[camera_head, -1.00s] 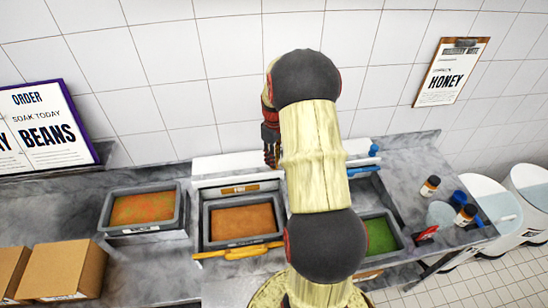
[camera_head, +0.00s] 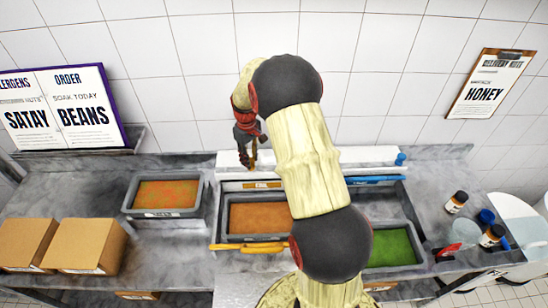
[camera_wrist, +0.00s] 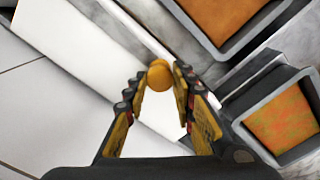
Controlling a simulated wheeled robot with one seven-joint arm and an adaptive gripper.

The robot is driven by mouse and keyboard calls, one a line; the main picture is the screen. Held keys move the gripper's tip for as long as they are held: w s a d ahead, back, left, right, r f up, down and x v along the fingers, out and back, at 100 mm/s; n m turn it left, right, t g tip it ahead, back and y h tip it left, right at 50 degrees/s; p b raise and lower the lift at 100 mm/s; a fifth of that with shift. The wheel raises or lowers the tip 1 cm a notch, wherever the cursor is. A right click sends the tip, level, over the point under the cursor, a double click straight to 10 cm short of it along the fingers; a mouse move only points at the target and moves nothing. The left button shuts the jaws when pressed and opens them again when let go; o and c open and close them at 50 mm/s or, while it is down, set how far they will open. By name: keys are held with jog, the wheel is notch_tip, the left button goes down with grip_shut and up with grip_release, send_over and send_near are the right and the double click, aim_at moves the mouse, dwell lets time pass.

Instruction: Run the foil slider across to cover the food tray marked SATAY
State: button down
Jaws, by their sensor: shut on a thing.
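My gripper (camera_head: 250,160) is at the white back rail (camera_head: 229,161) behind the middle tray. In the wrist view its fingers (camera_wrist: 158,90) are closed around an orange-yellow knob (camera_wrist: 159,74). The knob stands at the rail; its base is partly hidden. The middle food tray (camera_head: 225,230) holds orange food and is uncovered, with a small label (camera_head: 262,185) behind it. Another tray (camera_head: 130,205) at the left holds orange-red food. A third tray (camera_head: 400,268) with green food is partly behind my arm. The tray labels are too small to read, so I cannot tell which is SATAY.
A yellow bar (camera_head: 249,247) lies along the middle tray's front. A blue knob (camera_head: 400,159) and blue bar (camera_head: 375,180) are at the right. Cardboard boxes (camera_head: 85,245) stand at left, bottles (camera_head: 456,202) at right. A wall board (camera_head: 83,110) reads SATAY and BEANS.

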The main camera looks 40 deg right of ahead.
jog(key=w+a, duration=0.4)
jog(key=a, duration=0.1)
jog(key=w+a, duration=0.2)
jog(key=a, duration=0.1)
jog(key=shift+w, duration=0.3)
jog(key=c, duration=1.5)
grip_release()
jog(key=shift+o, duration=0.2)
notch_tip(320, 180, up, 12)
jog(key=shift+f, duration=0.1)
